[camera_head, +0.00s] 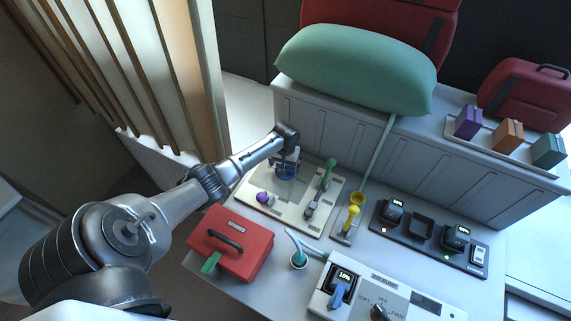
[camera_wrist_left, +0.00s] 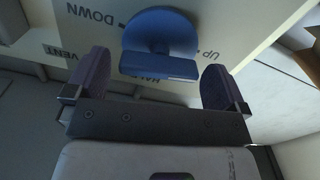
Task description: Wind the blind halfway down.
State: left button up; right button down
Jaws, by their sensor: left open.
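A blue knob (camera_wrist_left: 160,40) with a flat grip bar sits on a pale panel (camera_wrist_left: 222,22) in the left wrist view. The words UP, DOWN, VENT and a partly hidden one, seemingly HALF, are printed around it. My left gripper (camera_wrist_left: 157,82) is open, with one finger on each side of the bar; I cannot tell whether they touch it. In the head view my left gripper (camera_head: 287,163) is over the back of the cream panel (camera_head: 262,214), on the blue knob (camera_head: 286,173). No blind can be made out for certain. My right gripper is not in view.
On the same panel are a purple knob (camera_head: 263,198) and a green-handled lever (camera_head: 330,170). A red case (camera_head: 230,245) stands in front, beside a control box (camera_head: 385,298). A white cabinet (camera_head: 400,155) rises behind.

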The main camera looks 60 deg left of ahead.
pick_arm(q)
jog(key=shift+c, duration=0.3)
jog(key=c, duration=0.7)
jog(key=shift+c, duration=0.2)
